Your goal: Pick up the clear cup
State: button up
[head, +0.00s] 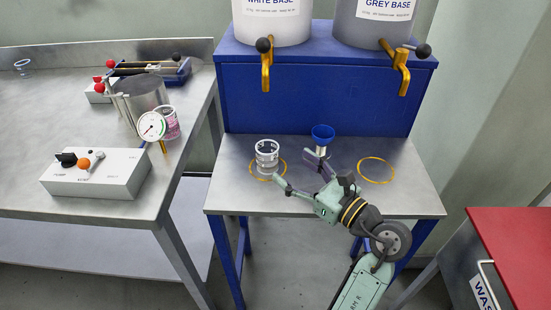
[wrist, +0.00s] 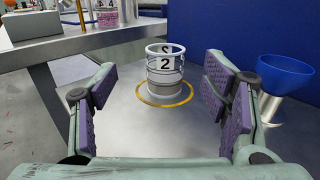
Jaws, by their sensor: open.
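The clear cup (head: 267,156) stands upright on the left yellow ring of the small metal table. In the wrist view the cup (wrist: 165,76) shows a "2" label and stands inside its ring, straight ahead between my fingers. My gripper (head: 296,168) is open and empty, with its purple-padded fingers spread on the near right side of the cup. In the wrist view the cup is still beyond the fingertips, and I see no contact.
A blue funnel (head: 323,133) on a metal stem stands close to my right finger. The right yellow ring (head: 376,170) is empty. A blue stand (head: 320,90) with brass taps rises behind. A left bench (head: 60,140) holds a gauge and control box.

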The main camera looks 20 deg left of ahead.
aim_at(275, 155)
jog(key=shift+w+f, duration=0.25)
jog(key=shift+f, duration=0.15)
jog(key=p+x, duration=0.1)
jog(key=x, duration=0.3)
jog(key=shift+p+x, duration=1.2)
jog(key=shift+x, duration=1.95)
jog(key=shift+w+d+f, duration=0.1)
jog(key=shift+f, duration=0.05)
jog(key=c, duration=1.4)
